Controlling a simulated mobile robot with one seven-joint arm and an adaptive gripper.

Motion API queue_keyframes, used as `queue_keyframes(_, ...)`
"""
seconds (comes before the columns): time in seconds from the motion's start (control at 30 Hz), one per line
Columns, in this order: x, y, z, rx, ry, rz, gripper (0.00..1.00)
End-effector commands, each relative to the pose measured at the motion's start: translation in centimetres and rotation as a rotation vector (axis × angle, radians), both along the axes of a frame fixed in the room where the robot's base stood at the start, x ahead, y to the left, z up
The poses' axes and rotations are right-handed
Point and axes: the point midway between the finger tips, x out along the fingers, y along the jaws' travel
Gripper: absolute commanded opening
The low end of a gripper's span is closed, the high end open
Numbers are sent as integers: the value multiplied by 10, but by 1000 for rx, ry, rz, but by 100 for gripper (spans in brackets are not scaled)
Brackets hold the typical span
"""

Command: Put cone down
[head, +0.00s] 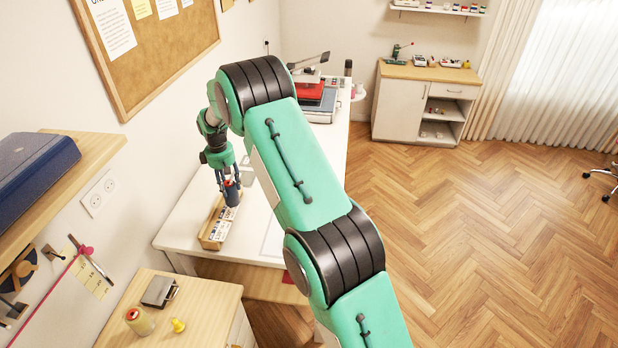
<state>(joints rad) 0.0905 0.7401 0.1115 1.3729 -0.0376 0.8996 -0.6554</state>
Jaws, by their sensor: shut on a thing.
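The cone (232,196) is a small dark blue-grey thread cone with a reddish part at its top. My gripper (229,183) points down and is shut on it, with fingers on both sides. The cone is over or at the far end of a small wooden box (205,243) on the white table (180,232). I cannot tell whether its base touches the box or its contents.
The box holds several small light and dark items. A red-topped machine (314,95) stands farther back on the white table. A nearer wooden cabinet (200,315) bears a beige spool (140,321), a yellow piece (178,325) and a dark metal item (159,291). My arm hides part of the table.

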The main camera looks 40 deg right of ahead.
Motion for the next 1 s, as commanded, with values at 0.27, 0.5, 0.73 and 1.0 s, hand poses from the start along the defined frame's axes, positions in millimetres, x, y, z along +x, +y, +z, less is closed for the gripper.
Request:
queue_keyframes(0.27, 14, -118, 3, 4, 2, -22, 13)
queue_keyframes(0.5, 12, -218, 3, 7, 3, -38, 13)
queue_keyframes(0.73, -3, -311, 3, 10, 4, -51, 13)
queue_keyframes(1.0, -29, -403, 2, 14, 3, -61, 13)
